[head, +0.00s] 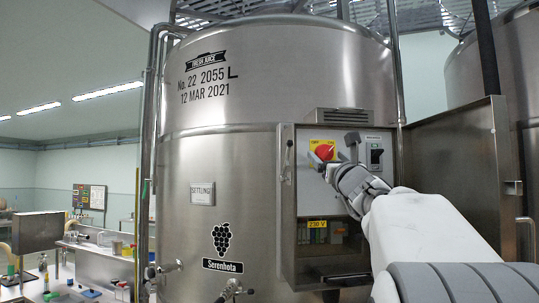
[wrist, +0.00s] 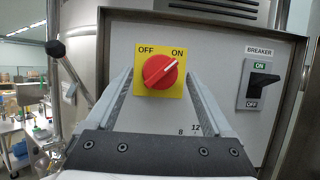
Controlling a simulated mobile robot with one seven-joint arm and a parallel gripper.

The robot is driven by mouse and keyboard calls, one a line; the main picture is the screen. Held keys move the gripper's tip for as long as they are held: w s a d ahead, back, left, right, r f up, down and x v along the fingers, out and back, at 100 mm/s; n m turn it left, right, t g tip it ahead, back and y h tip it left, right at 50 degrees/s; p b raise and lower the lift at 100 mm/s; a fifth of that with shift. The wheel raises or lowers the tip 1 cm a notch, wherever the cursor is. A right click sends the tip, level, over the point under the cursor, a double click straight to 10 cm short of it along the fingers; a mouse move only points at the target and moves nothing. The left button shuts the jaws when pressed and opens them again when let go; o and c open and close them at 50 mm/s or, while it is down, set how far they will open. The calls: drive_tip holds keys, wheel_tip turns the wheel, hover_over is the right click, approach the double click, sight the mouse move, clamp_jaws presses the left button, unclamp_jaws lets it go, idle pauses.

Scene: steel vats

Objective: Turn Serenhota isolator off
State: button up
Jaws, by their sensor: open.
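The Serenhota isolator is a red rotary knob (wrist: 156,72) on a yellow plate (wrist: 143,89) marked OFF at upper left and ON at upper right. The white line on the knob slants up and right, toward ON. The knob also shows in the head view (head: 323,151), inside the open cabinet on the vat labelled Serenhota (head: 223,266). My gripper (wrist: 158,82) is open, with one finger to each side of the knob in the wrist view. I cannot tell whether the fingers touch it. In the head view my gripper (head: 337,166) is just right of and below the knob.
A breaker (wrist: 262,84) with a black lever, ON above and OFF below, is right of the knob. The cabinet door (head: 460,170) stands open at right. A black-knobbed handle (wrist: 55,48) sticks out at left. A 230 V label (head: 317,224) and electrical parts are below.

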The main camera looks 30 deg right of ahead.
drive_tip(key=shift+w+r, duration=0.1)
drive_tip(key=shift+w, duration=0.05)
drive_tip(key=c, duration=1.4)
drive_tip(key=shift+o, duration=0.2)
